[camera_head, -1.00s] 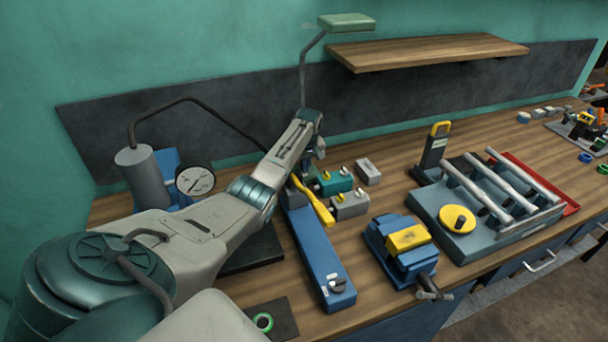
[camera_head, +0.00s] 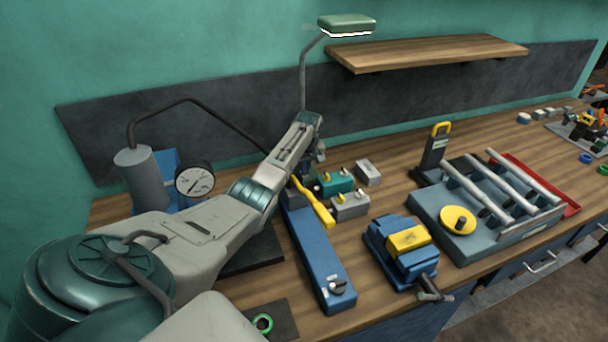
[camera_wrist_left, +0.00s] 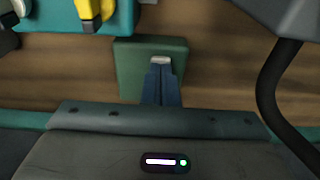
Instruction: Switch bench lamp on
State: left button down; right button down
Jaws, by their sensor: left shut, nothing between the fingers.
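The bench lamp stands at the back of the bench. Its green head (camera_head: 346,24) is on a bent grey pole, and its underside glows white. In the left wrist view a green block, apparently the lamp base (camera_wrist_left: 128,70), lies under the fingers. My left gripper (camera_head: 320,152) is at the foot of the pole, and its wrist hides the base in the head view. In the left wrist view the narrow blue fingers (camera_wrist_left: 160,68) are shut and empty, their tip over the green block. I cannot tell whether they touch it. The switch is not clearly visible. My right gripper is out of view.
A teal block (camera_head: 336,184) and a grey block (camera_head: 350,206) with yellow parts sit close to my left gripper. A yellow-handled blue tool (camera_head: 322,262), a blue vise (camera_head: 402,256) and a rack (camera_head: 470,222) stand farther forward. A wooden shelf (camera_head: 430,50) hangs behind.

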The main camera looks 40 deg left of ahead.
pick_arm(q)
notch_tip(320, 180, up, 7)
jog(key=p, duration=0.6)
jog(key=shift+f, duration=0.15)
dwell(0.4)
